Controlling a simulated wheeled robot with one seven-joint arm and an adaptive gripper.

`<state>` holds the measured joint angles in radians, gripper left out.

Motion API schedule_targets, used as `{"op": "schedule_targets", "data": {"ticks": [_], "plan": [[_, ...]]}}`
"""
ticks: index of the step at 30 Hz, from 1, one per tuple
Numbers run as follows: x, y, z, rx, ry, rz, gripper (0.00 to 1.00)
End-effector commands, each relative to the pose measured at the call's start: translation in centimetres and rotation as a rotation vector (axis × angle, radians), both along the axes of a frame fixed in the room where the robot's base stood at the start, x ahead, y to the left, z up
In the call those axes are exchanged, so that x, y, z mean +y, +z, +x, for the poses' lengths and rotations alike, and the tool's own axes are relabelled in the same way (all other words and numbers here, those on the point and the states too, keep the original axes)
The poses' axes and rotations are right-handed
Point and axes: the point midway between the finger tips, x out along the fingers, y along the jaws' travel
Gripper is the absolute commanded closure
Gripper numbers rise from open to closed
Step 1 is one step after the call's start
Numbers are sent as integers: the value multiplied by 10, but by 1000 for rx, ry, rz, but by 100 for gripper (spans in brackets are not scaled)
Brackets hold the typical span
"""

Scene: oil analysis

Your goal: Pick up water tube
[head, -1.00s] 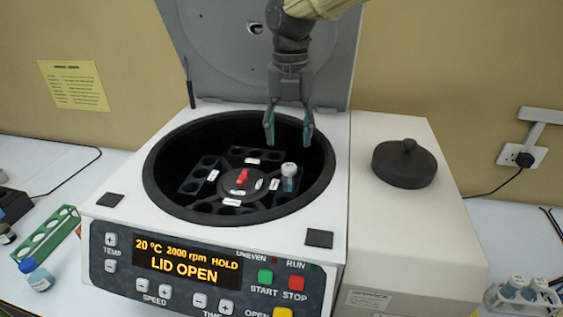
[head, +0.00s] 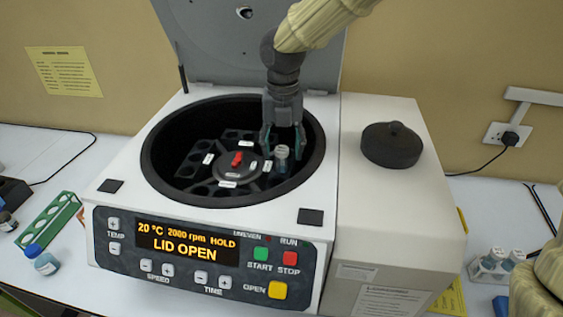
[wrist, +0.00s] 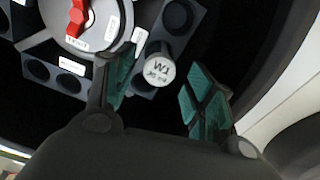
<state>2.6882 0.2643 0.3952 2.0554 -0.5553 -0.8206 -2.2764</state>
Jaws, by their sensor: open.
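The water tube (head: 281,158) stands upright in a rotor slot inside the open centrifuge (head: 160,194). It has a white cap and bluish contents in the head view. In the wrist view the tube's cap (wrist: 160,70) reads "W1". My gripper (head: 283,150) is open, pointing down into the bowl. In the wrist view my gripper (wrist: 160,95) has its green-padded fingers on either side of and slightly short of the cap, with gaps visible. I cannot tell exactly how far above the tube the fingertips are.
The rotor's red knob (head: 237,158) stands at the bowl's centre. The dark bowl rim (head: 150,165) surrounds my gripper, and the raised lid (head: 215,50) stands behind. A rack with several tubes (head: 495,263) is at the right; a green rack (head: 48,219) and blue-capped bottle (head: 40,259) are at the left.

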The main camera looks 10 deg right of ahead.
Motion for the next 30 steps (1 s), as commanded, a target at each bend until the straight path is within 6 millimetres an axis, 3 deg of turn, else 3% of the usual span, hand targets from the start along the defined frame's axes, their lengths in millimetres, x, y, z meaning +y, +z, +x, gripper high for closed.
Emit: {"op": "schedule_targets", "data": {"ticks": [5, 12, 14, 20, 30], "plan": [[0, -15, 0, 1, 1, -1, 45], [1, -17, 0, 0, 1, 1, 45], [1, -17, 0, 0, 1, 1, 52], [1, -17, 0, 0, 1, 0, 89], [1, -16, 1, 0, 1, 1, 91]]}}
